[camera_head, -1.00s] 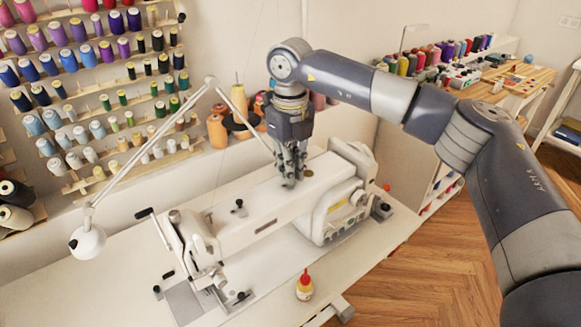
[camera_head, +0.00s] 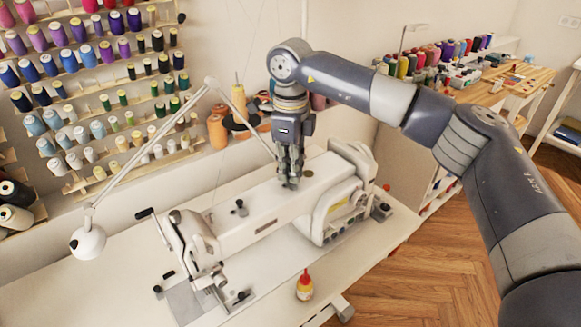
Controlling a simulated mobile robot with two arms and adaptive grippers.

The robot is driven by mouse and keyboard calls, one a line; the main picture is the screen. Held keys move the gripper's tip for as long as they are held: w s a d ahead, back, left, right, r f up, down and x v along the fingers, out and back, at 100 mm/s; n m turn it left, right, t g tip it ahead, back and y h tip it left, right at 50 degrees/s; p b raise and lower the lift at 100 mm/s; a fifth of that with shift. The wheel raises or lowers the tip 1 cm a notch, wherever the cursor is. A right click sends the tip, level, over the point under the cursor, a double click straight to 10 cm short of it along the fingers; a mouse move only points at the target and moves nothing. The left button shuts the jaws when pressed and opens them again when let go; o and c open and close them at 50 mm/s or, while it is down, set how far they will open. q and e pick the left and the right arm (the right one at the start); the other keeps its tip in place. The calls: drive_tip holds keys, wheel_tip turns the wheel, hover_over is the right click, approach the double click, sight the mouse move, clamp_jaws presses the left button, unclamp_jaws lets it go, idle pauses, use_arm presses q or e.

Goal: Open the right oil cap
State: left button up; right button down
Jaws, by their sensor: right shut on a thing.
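The white sewing machine (camera_head: 245,213) stands on its table. My right gripper (camera_head: 289,184) points straight down at the top of the machine, toward its right end. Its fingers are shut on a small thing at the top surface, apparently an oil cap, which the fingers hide. I cannot tell whether this cap is still seated. A small dark round disc (camera_head: 308,174) shows on the machine top just right of the fingertips; I cannot tell if it is another cap. My left gripper is not in view.
A lamp (camera_head: 88,242) with a thin white arm reaches from behind my right gripper to the left. A small red-tipped bottle (camera_head: 305,285) stands on the table's (camera_head: 350,262) front part. Thread racks (camera_head: 95,100) fill the left wall.

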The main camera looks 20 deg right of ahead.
drive_tip(key=shift+r, duration=0.1)
drive_tip(key=c, duration=1.6)
unclamp_jaws()
drive_tip(key=shift+c, duration=0.2)
wheel_tip(320, 180, up, 12)
